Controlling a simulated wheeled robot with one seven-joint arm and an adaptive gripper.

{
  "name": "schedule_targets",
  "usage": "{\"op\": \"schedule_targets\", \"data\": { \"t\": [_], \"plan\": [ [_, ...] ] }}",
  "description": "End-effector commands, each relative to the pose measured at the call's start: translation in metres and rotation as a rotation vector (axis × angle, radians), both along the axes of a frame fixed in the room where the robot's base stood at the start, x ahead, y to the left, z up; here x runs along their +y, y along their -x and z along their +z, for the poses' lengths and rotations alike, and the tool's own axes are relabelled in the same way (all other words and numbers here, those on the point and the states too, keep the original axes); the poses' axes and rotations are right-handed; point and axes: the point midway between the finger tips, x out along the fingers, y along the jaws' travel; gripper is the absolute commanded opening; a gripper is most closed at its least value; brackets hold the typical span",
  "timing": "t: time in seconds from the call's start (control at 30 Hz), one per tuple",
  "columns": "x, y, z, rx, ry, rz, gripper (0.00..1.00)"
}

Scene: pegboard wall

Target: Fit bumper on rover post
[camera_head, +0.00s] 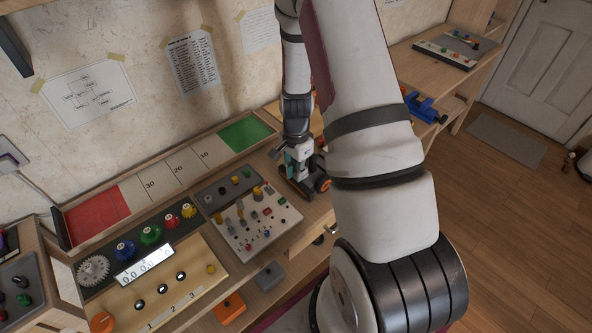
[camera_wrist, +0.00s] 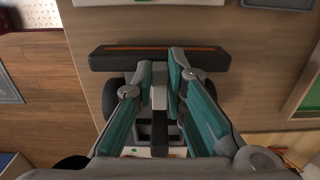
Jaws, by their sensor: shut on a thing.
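My gripper (camera_head: 298,158) points down at the right part of the bench, over the rover. In the wrist view my gripper (camera_wrist: 162,75) has its teal fingers closed on a pale grey block. The bumper, a dark bar with an orange stripe (camera_wrist: 120,52), lies crosswise just beyond the fingertips. Dark rover parts show between the fingers in the wrist view. The post is hidden, and I cannot tell whether the bumper is seated on it.
A pale panel of knobs and pegs (camera_head: 255,222) stands just left of the rover. A panel with a digital display (camera_head: 165,283) is farther left. My arm covers the area right of the rover. A blue vise-like object (camera_head: 425,108) sits on the back right bench.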

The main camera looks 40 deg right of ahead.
Motion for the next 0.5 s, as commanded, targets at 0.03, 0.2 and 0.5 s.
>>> {"op": "schedule_targets", "data": {
  "t": [0.03,0.2,0.5],
  "plan": [
    [-0.0001,0.0000,0.0001,0.000,0.000,0.000,0.00],
    [-0.0001,-0.0001,0.0002,0.000,0.000,0.000,0.00],
    [-0.0001,-0.0003,-0.0037,0.000,0.000,0.001,0.00]
  ]
}}
